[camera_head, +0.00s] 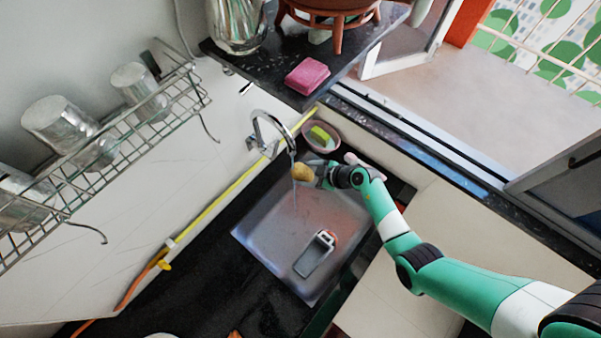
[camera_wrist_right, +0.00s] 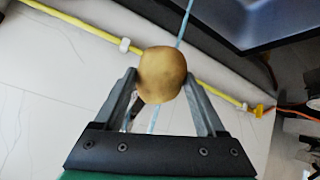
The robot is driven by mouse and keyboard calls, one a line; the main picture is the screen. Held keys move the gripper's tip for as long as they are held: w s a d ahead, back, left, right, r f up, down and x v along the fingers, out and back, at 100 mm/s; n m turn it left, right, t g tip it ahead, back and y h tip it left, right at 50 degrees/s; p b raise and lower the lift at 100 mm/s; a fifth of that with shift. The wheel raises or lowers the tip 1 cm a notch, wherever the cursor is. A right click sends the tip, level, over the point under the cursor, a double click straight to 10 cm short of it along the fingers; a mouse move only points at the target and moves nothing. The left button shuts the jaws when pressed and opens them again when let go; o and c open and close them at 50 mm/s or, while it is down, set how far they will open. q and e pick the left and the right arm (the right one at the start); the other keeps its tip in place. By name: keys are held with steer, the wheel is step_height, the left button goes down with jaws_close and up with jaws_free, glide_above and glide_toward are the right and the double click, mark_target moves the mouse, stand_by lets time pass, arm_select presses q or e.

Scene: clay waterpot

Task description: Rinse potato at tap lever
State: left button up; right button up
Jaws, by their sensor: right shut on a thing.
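The potato (camera_head: 303,172) is yellow-brown and round. My right gripper (camera_head: 318,172) is shut on it and holds it above the back part of the sink (camera_head: 275,228). In the right wrist view the potato (camera_wrist_right: 162,74) sits between the two fingers of my right gripper (camera_wrist_right: 163,85). The tap (camera_head: 270,122) is a curved silver spout on the wall, with its outlet just above the potato. A thin water stream (camera_head: 294,189) shows by the potato; in the right wrist view a pale blue stream (camera_wrist_right: 185,22) runs behind it. I cannot make out the lever. My left gripper is not in view.
A grey and white object (camera_head: 316,254) lies in the sink. A pink bowl (camera_head: 321,137) with a green and yellow sponge stands at the sink's back corner. A yellow pipe (camera_head: 215,207) runs along the wall. A wire rack (camera_head: 110,150) with metal pots hangs at left.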

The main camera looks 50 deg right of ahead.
steer(key=shift+d, duration=0.3)
steer(key=s+p, duration=0.1)
steer(key=p, duration=0.1)
steer(key=s+p, duration=0.1)
steer(key=shift+s+a+r, duration=0.1)
steer(key=shift+s+r, duration=0.15)
steer(key=shift+s, duration=0.1)
steer(key=s+p, duration=0.2)
steer(key=s, duration=0.1)
steer(key=s+p, duration=0.1)
steer(key=s, duration=0.1)
steer(key=shift+s+a+f, duration=0.1)
steer(key=shift+s+f, duration=0.05)
steer(key=shift+f, duration=0.1)
stand_by(1.0)
steer(key=a+p+v, duration=0.1)
steer(key=p+v, duration=0.5)
steer(key=p, duration=0.1)
steer(key=shift+s+p, duration=0.3)
steer(key=shift+p, duration=0.05)
